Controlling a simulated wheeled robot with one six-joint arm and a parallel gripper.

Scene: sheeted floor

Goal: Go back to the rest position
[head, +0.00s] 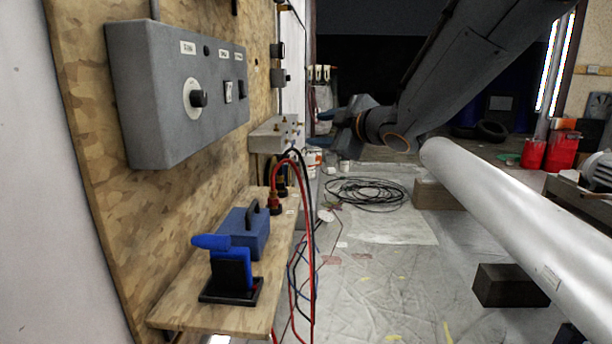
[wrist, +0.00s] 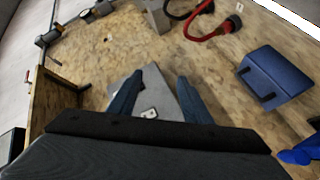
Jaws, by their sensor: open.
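My gripper (head: 338,118) is in the upper middle of the head view, to the right of the wooden panel, with my arm reaching in from the upper right. In the wrist view its two blue-grey fingers (wrist: 160,82) stand apart with nothing held between them. A grey control box (head: 180,95) with a round knob (head: 198,98) is fixed to the panel. Part of a grey box with a small switch plate (wrist: 149,113) shows beyond and between the fingers in the wrist view.
A wooden shelf (head: 185,290) carries a blue block with a handle (head: 246,232) and a blue-handled tool in a black stand (head: 230,268). Red and black cables (head: 310,230) hang off its edge. A large white pipe (head: 500,215) lies at right. Coiled cable (head: 365,192) lies on the sheeted floor.

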